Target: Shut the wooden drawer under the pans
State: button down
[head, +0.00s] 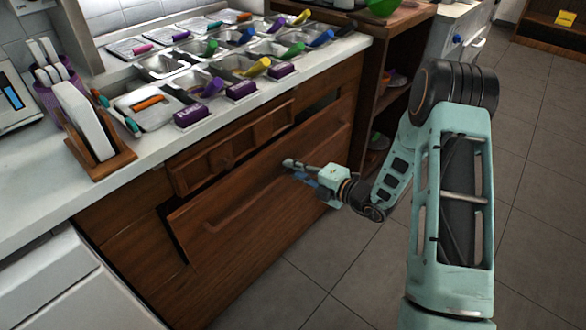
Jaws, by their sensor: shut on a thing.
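The wooden drawer (250,215) is a wide brown front in the cabinet below the counter. It stands out from the cabinet, with a dark gap along its left side. A long handle (232,211) runs across its front. My gripper (292,171) is at the right end of this handle, reaching in from the right, and is shut on it. The fingertips are small here, and the exact contact is hard to see. The metal pans (165,65) sit in rows on the counter above, with coloured scoop handles and purple labels.
A narrower wooden front (230,145) lies above the drawer, just under the white counter (150,155). An open wooden shelf (385,95) stands right of the cabinet. A white dishwasher-like unit (70,285) is at lower left. The tiled floor (345,270) in front is clear.

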aim_at(279, 159)
jog(key=shift+r+p+x, duration=0.2)
jog(key=shift+p+x, duration=0.05)
jog(key=shift+x, duration=0.65)
jog(key=shift+r+p+x, duration=0.15)
jog(key=shift+p+x, duration=0.05)
jog(key=shift+x, duration=0.75)
jog(key=shift+r+p+x, duration=0.2)
jog(key=shift+p+x, duration=0.05)
jog(key=shift+x, duration=0.65)
jog(key=shift+w+a, duration=0.1)
jog(key=shift+a, duration=0.05)
jog(key=c, duration=2.2)
grip_release()
jog(key=shift+c, duration=0.2)
jog(key=v, duration=1.2)
